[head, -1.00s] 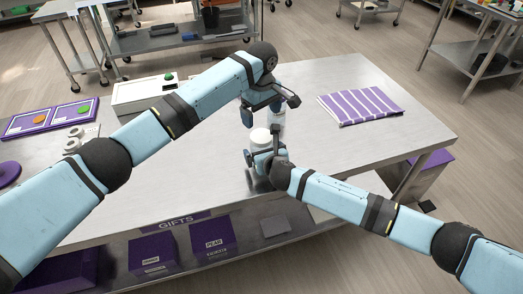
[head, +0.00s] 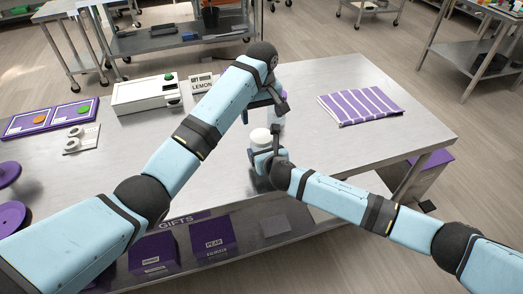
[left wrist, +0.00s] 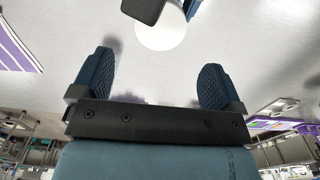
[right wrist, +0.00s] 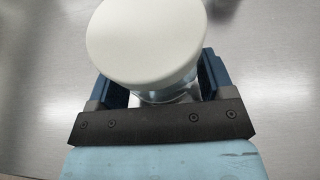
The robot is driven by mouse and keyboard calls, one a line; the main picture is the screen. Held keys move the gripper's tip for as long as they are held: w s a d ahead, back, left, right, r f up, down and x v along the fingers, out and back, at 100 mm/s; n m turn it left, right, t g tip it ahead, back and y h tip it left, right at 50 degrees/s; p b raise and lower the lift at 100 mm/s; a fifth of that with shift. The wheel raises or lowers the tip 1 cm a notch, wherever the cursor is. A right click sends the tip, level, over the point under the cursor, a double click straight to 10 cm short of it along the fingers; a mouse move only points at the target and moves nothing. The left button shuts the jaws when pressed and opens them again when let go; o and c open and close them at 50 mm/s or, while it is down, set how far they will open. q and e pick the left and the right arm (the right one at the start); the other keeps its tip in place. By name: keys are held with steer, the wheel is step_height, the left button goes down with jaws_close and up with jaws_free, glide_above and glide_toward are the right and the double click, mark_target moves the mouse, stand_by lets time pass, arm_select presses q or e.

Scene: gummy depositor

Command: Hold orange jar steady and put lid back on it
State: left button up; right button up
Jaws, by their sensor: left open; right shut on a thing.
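A jar with a round white lid (right wrist: 147,42) on top stands on the steel table. The lid looks level on the jar in the right wrist view, and it also shows in the head view (head: 261,136). My right gripper (right wrist: 157,88) is shut around the jar's clear body, below the lid. The jar's contents are mostly hidden, so I cannot tell their colour. My left gripper (left wrist: 158,82) is open and empty, above and behind the jar in the head view (head: 264,111). The white lid (left wrist: 161,34) shows beyond its fingers, apart from them.
The steel table (head: 330,150) is clear on the right up to a striped purple cloth (head: 360,105). A partly hidden item stands behind the jar.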

mark_target(261, 136)
stand_by(0.3)
arm_select(q)
step_height(261, 136, down, 8)
steer(key=shift+f, duration=0.1)
stand_by(0.5)
steer(key=c, duration=0.9)
steer(key=m, duration=0.3)
steer(key=shift+c, duration=0.2)
steer(key=o, duration=1)
